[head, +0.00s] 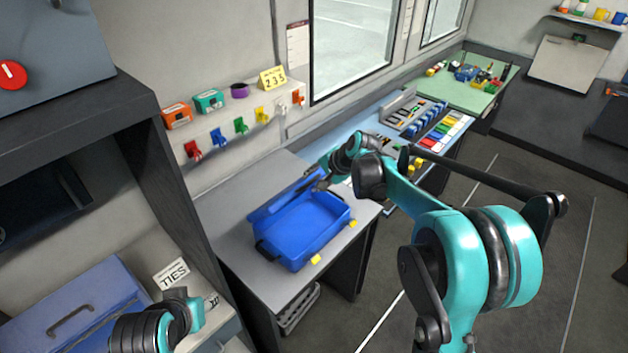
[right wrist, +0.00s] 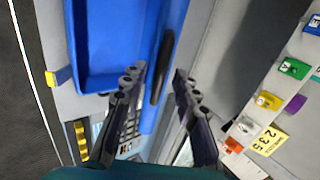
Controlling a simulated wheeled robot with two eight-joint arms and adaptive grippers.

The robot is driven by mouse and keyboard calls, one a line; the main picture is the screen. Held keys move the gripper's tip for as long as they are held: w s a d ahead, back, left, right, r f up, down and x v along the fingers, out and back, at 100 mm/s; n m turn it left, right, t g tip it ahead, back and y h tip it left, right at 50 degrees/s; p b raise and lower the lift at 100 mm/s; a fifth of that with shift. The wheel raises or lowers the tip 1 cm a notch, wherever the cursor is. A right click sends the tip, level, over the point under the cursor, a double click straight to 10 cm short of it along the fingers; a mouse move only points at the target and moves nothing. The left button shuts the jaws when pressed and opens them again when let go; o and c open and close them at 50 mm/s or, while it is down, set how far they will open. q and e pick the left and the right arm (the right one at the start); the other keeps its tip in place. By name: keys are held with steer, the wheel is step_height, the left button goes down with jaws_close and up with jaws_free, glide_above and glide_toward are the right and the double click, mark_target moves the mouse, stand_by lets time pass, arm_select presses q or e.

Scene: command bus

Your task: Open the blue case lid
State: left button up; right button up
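The blue case (head: 318,225) sits on the grey table with its inside showing. Its lid (head: 278,200) stands raised and tilted at the back. Two yellow latches (head: 316,260) are on the front side. My right gripper (head: 322,184) is at the lid's far end. In the right wrist view my right gripper (right wrist: 155,75) is open, with its fingers apart around the blue lid edge (right wrist: 170,28) and a dark bar; contact is not clear. The case tray (right wrist: 105,45) shows left of the fingers. My left gripper (head: 211,301) is at the lower left, away from the case; its fingers are too small to read.
The grey table (head: 240,200) has bare room left of the case. A wall shelf with colored items (head: 210,100) and hooks is behind it. A blue box (head: 75,300) and a TIES sign (head: 171,273) are at lower left. A workbench with colored parts (head: 440,130) lies beyond.

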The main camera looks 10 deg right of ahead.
steer(key=v, duration=1.2)
